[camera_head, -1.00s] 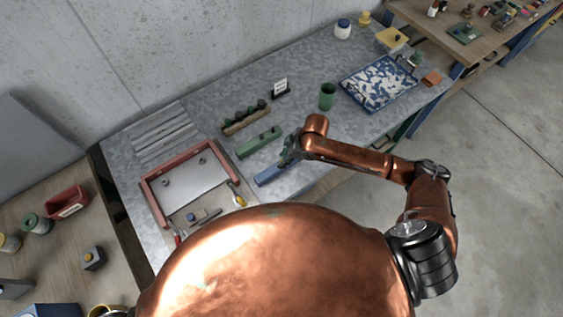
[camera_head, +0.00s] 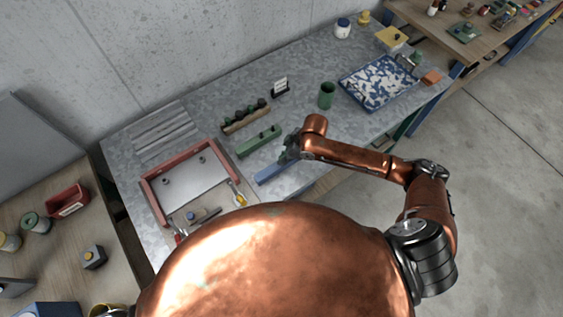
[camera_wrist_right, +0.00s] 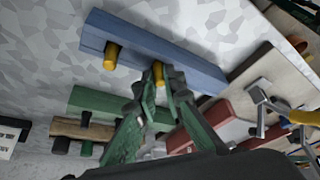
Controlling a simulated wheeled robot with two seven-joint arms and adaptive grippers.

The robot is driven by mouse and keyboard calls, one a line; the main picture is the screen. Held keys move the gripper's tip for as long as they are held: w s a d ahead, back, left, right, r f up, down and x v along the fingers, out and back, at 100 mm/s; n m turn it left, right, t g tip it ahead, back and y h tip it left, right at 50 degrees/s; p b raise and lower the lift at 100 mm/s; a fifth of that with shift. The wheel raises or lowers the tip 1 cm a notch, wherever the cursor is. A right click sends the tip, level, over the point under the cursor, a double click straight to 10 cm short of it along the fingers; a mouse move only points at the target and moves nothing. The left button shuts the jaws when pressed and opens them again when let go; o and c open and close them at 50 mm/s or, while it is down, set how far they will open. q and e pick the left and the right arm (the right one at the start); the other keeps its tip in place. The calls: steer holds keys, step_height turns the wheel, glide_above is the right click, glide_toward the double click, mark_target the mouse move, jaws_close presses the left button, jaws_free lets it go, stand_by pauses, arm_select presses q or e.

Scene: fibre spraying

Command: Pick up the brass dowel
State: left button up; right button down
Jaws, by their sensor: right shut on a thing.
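The brass dowel (camera_wrist_right: 158,72) is between the fingertips of my right gripper (camera_wrist_right: 160,88) in the right wrist view. The gripper is shut on it. The dowel overlaps the edge of the blue block (camera_wrist_right: 180,58); I cannot tell whether its end is still in the block. A second brass dowel (camera_wrist_right: 111,56) stands in the same block, apart from the fingers. In the head view my right gripper (camera_head: 287,152) is over the far end of the blue block (camera_head: 270,174), and the dowels are hidden there. My left gripper is not in view.
A green block (camera_head: 259,141) and a wooden block with dark pegs (camera_head: 245,118) stand behind the blue block. A red-framed tray (camera_head: 152,185) lies to the left, with a yellow-handled tool (camera_head: 239,197) beside it. A green cup (camera_head: 326,95) and a speckled blue tray (camera_head: 375,85) are right.

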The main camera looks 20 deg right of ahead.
steer(key=shift+r, duration=0.1)
steer(key=shift+r, duration=0.5)
steer(key=s+d+r+p, duration=0.2)
steer(key=s+r, duration=0.4)
steer(key=s+d+r+p, duration=0.1)
steer(key=s+d+r, duration=0.1)
steer(key=s+r, duration=0.3)
steer(key=shift+s+d+r+p, duration=0.35)
steer(key=shift+s+r, duration=0.05)
steer(key=shift+s, duration=0.7)
